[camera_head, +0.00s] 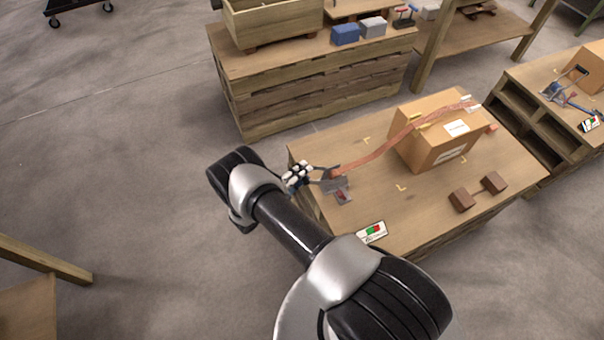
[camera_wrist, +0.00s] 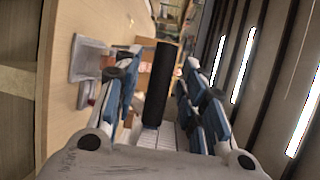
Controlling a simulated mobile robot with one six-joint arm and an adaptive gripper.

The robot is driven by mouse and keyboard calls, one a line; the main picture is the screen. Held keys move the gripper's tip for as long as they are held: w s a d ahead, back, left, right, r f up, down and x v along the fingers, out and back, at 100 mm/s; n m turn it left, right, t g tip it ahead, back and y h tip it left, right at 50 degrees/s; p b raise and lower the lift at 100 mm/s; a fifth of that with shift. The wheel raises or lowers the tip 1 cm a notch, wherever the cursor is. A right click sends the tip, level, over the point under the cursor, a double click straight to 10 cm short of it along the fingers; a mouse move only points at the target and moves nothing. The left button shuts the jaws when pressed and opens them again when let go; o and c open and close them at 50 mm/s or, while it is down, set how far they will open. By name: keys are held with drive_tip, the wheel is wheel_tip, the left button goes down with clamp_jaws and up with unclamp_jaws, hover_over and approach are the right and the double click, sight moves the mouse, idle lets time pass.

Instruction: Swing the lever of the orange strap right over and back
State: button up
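The orange strap (camera_head: 385,145) runs from a grey metal buckle (camera_head: 337,186) up over a cardboard box (camera_head: 432,150). The buckle sits at the near left of the wooden pallet table, with a small red part on it. My gripper (camera_head: 298,175) is just left of the buckle, at the table's left edge. In the wrist view, a thick black lever grip (camera_wrist: 159,85) stands between my blue-padded fingers (camera_wrist: 160,90). The fingers are spread, with a narrow gap showing beside the grip; firm contact is not visible. A grey plate (camera_wrist: 88,58) shows at left.
The table (camera_head: 400,210) also bears a brown dumbbell-shaped block (camera_head: 478,193) and a card with red and green marks (camera_head: 372,231). Another pallet bench (camera_head: 310,80) with blue and grey blocks stands behind. Open floor lies to the left.

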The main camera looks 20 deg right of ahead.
drive_tip(key=shift+w+d, duration=0.1)
drive_tip(key=shift+d, duration=0.1)
drive_tip(key=shift+c, duration=0.6)
clamp_jaws()
